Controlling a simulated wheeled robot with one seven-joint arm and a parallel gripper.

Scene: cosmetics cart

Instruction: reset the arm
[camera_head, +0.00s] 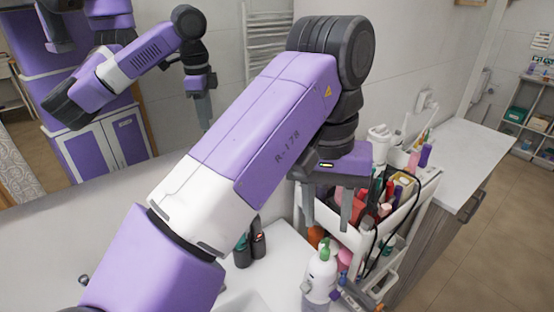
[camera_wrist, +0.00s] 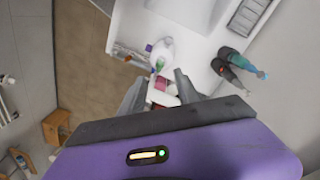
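My arm (camera_head: 270,125) reaches across the middle of the head view, bent at a raised elbow. Its end hangs down at the right. My gripper (camera_head: 328,226) points downward with its two grey fingers apart, above and beside the cosmetics cart (camera_head: 405,225). In the wrist view my gripper (camera_wrist: 160,78) also shows spread fingers, with nothing visibly held between them. A white pump bottle (camera_head: 321,275) stands below the gripper. It also shows beyond the fingertips in the wrist view (camera_wrist: 162,52).
The cart's top tray is crowded with bottles and tubes, with a dark cable hanging beside it. Two dark bottles (camera_head: 250,243) stand on the white surface left of the gripper. A white counter (camera_head: 465,160) stands at the right. Open floor (camera_head: 490,235) lies beyond it.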

